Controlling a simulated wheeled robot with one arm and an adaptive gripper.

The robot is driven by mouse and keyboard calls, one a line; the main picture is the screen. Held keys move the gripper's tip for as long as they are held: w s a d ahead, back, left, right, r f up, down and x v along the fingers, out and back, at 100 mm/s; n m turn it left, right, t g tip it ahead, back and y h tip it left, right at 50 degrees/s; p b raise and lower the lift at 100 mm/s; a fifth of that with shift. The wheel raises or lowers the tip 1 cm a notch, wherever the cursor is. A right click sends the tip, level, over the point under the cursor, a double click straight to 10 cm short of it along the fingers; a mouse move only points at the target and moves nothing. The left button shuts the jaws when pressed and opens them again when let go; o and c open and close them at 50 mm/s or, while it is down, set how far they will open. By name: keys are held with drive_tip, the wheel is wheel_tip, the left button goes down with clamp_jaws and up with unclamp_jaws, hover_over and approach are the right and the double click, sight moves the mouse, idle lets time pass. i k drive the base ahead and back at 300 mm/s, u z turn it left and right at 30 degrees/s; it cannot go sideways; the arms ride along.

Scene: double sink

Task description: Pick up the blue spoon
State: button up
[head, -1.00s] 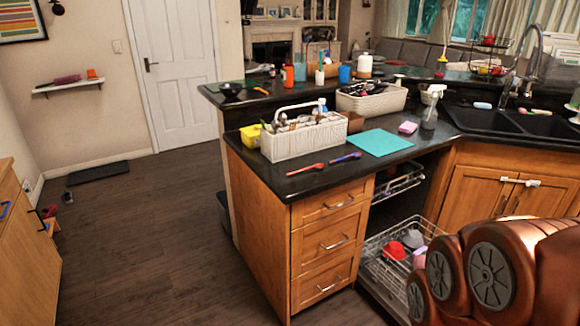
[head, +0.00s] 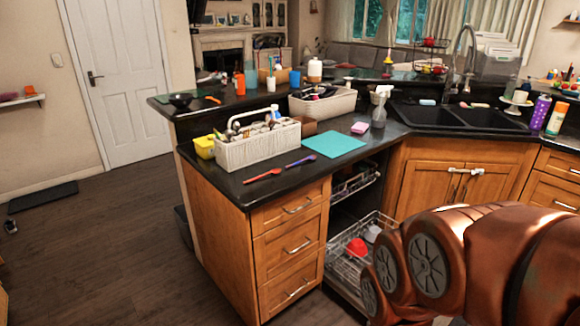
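A blue spoon (head: 301,160) lies flat on the dark counter, with the teal mat to its right. A red spoon (head: 262,175) lies to its left, close to the counter's front edge. My arm shows as copper-coloured links at the lower right, apart from the counter. My gripper is outside the view, so its state is hidden.
A white caddy (head: 258,146) with utensils stands behind the spoons. A teal mat (head: 334,144), pink sponge (head: 360,128) and spray bottle (head: 379,108) are to the right. The open dishwasher rack (head: 345,262) sticks out below.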

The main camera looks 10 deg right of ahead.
sight(313, 157)
drive_tip(key=z, duration=0.35)
drive_tip(key=i, duration=1.65)
drive_tip(key=u, duration=1.05)
drive_tip(key=i, duration=0.45)
drive_tip(key=u, duration=0.3)
